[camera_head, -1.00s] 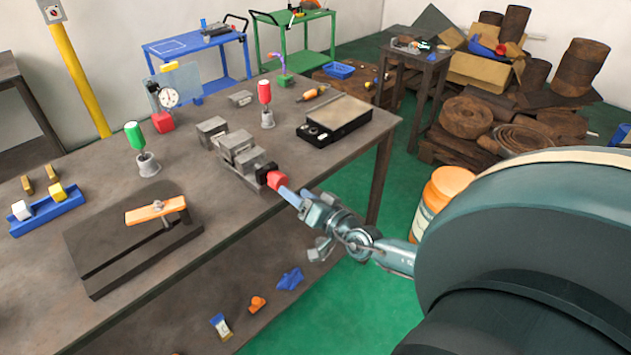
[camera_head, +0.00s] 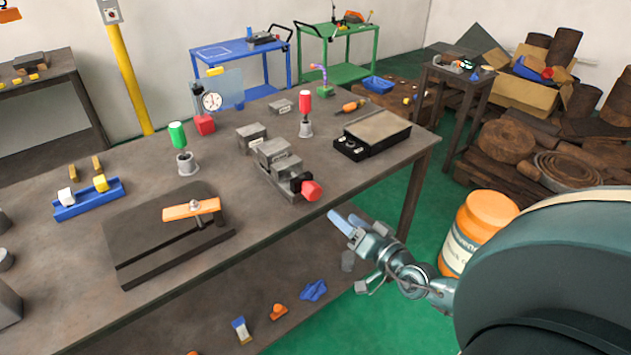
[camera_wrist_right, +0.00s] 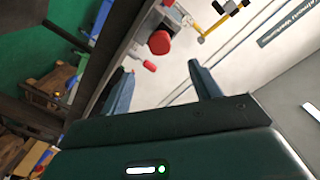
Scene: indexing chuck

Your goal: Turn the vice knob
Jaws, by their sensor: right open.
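The grey vice (camera_head: 277,165) sits on the workbench near its front edge. Its red knob (camera_head: 311,190) sticks out toward the front right. My right gripper (camera_head: 344,222) is just off the bench edge, to the lower right of the knob and apart from it. Its fingers are open with nothing between them. In the right wrist view, a red knob-like part (camera_wrist_right: 160,42) shows beyond and between the open fingers (camera_wrist_right: 160,75), with a smaller red piece below it. My left gripper is not in view.
On the workbench (camera_head: 330,250), a red-handled piece (camera_head: 305,110) stands behind the vice and a black box (camera_head: 372,135) lies to its right. A dark plate with an orange bar (camera_head: 191,209) lies to the left. An orange-lidded container (camera_head: 480,230) is beside my right arm.

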